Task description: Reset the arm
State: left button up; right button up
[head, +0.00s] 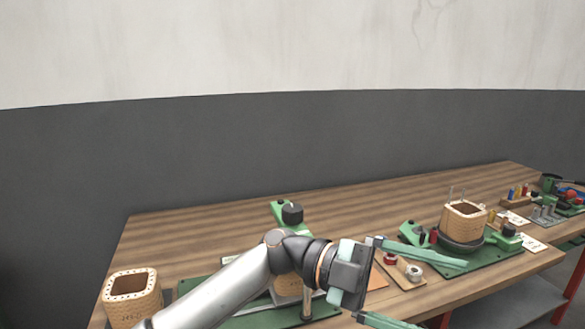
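My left arm (225,294) reaches in from the bottom left and stretches across the front of the table. My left gripper (443,296) points right, over the table's front edge. Its two green fingers are spread wide apart, with nothing seen between them. The lower finger is partly cut off by the bottom edge of the head view. My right gripper and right arm are not in view.
A wooden table (200,235) runs along a grey wall. A tan coil box (132,297) stands at the left. Another coil (463,220) sits on a green fixture (500,252) behind my gripper. My arm partly hides a middle green fixture (287,213). Small parts (413,271) lie nearby.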

pick_arm(q)
jog(key=w+a+f+n+t+h+p, duration=0.1)
jog(key=w+a+f+n+t+h, duration=0.15)
jog(key=w+n+t+h, duration=0.4)
jog(key=w+a+f+n+t+h+p, duration=0.1)
jog(key=w+a+n+t+h, duration=0.2)
jog(key=n+t, duration=0.65)
jog(key=w+a+f+n+t+y+p, duration=0.2)
jog(key=w+a+f+n+t+y, duration=0.1)
jog(key=a+f+n+t+y, duration=1.05)
jog(key=s+a+f+n+g+y, duration=0.1)
jog(key=s+a+f+g+y, duration=0.2)
jog(key=s+f, duration=0.4)
jog(key=s+a+f+n+g+y+p, duration=0.1)
jog(key=s+a+f+g+y, duration=0.2)
jog(key=s+a+f, duration=0.3)
jog(key=s+a+f+n+g+y+p, duration=0.1)
jog(key=s+a+f+n+g+y, duration=0.1)
jog(key=s+f, duration=0.6)
jog(key=a+f+g+y, duration=0.1)
jog(key=a+f+g, duration=0.1)
jog(key=a+f, duration=0.1)
jog(key=shift+f+g+y, duration=0.35)
jog(key=shift+f+y, duration=0.05)
jog(key=shift+s, duration=0.1)
